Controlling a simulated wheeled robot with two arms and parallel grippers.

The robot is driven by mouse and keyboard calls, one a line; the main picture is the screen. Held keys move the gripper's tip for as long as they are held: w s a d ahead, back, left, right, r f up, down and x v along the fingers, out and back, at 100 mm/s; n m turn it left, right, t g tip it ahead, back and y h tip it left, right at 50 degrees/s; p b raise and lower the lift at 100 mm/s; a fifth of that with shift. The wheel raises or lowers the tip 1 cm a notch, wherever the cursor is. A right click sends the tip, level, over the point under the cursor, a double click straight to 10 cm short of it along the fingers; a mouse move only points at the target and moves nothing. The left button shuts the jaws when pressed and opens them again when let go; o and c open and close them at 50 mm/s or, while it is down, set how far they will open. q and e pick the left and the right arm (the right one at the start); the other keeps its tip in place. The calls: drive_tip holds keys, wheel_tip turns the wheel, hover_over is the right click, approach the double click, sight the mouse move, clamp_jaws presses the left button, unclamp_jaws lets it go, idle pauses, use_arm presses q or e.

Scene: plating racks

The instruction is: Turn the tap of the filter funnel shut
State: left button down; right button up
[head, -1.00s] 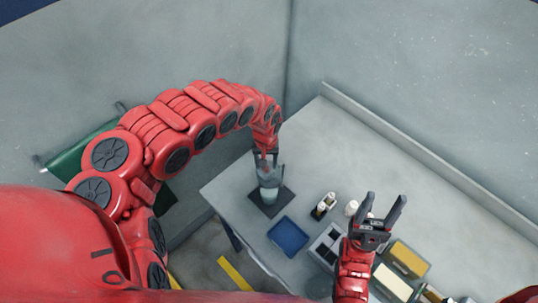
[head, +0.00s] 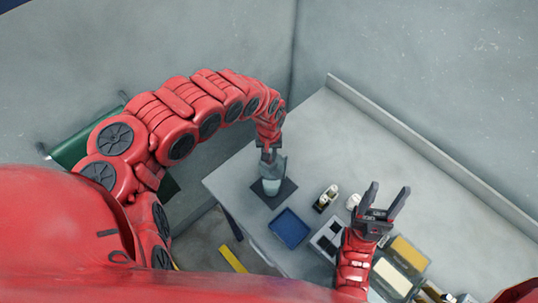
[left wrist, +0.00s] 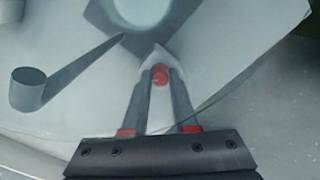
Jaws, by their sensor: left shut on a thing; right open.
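The filter funnel (head: 271,187) is a pale grey-blue vessel standing on a dark square mat (head: 287,190) near the table's left corner. Its pale round body (left wrist: 143,12) is cut off at the top of the left wrist view. My left gripper (head: 268,156) is at the funnel's upper part and partly covers it. In the left wrist view my fingers (left wrist: 159,60) converge on a small red part (left wrist: 160,75), apparently the tap; its exact turn is not clear. My right gripper (head: 388,190) is open and empty above the table's right part.
A blue tray (head: 289,229) lies in front of the mat. Small bottles (head: 326,198), a white pot (head: 353,202) and a grey rack (head: 326,238) stand to its right. Yellow-topped containers (head: 409,253) sit beside my right arm. The back of the table is clear up to its raised edge (head: 430,152).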

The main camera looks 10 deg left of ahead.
use_arm(q)
drive_tip(key=shift+w, duration=0.1)
drive_tip(key=n, duration=0.3)
drive_tip(key=shift+b, duration=0.35)
drive_tip(key=n, duration=0.6)
drive_tip(key=shift+n+b, duration=0.35)
drive_tip(key=shift+n, duration=0.05)
drive_tip(key=shift+r+n, duration=0.1)
drive_tip(key=shift+n, duration=1.8)
drive_tip(key=c, duration=0.7)
unclamp_jaws()
